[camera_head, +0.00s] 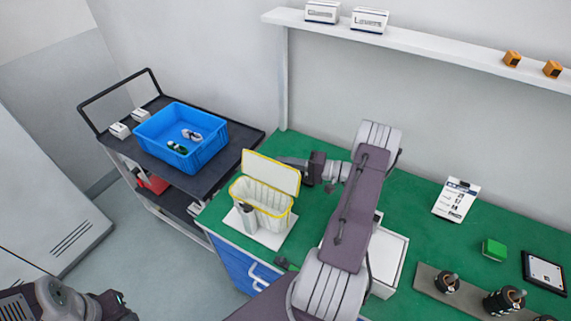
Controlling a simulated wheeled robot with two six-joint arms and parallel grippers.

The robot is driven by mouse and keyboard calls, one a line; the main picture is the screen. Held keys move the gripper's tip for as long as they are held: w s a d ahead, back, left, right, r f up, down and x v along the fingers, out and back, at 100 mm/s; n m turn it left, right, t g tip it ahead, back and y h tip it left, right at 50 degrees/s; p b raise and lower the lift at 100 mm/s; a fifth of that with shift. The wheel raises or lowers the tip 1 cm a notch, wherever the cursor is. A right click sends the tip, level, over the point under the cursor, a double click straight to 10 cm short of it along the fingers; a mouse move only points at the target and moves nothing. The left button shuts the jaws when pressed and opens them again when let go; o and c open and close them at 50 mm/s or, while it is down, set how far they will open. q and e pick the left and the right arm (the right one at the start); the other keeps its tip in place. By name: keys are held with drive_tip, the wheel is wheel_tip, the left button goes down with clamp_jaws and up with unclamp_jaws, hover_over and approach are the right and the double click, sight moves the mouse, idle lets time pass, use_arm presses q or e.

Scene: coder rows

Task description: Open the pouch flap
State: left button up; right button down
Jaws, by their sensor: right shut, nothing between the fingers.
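A white pouch with yellow edging (262,217) stands upright on a white base plate (270,239) at the left end of the green bench. Its flap (270,173) is raised at the back, and the ribbed inside shows. A grey cylindrical thing (248,214) stands at its front left. My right gripper (285,160) reaches in from the right, just behind the flap's right edge. It is shut with nothing in it; its tips are partly hidden, and I cannot tell whether they touch the flap. My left gripper (120,301) is low at the bottom left, far from the pouch, its fingers unclear.
A dark cart (232,142) with a blue bin (200,152) stands left of the bench. A white box (393,262) lies partly behind my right arm. A card stand (456,200), green block (494,249) and black-framed panel (543,272) are at right. A shelf (420,47) hangs above.

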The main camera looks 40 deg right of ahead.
drive_tip(key=s+d+r+n+b, duration=0.1)
drive_tip(key=s+d+b, duration=0.2)
drive_tip(key=s, duration=0.4)
drive_tip(key=shift+s+d+r+b, duration=0.15)
drive_tip(key=shift+s+d+b, duration=0.2)
drive_tip(key=shift+d, duration=0.35)
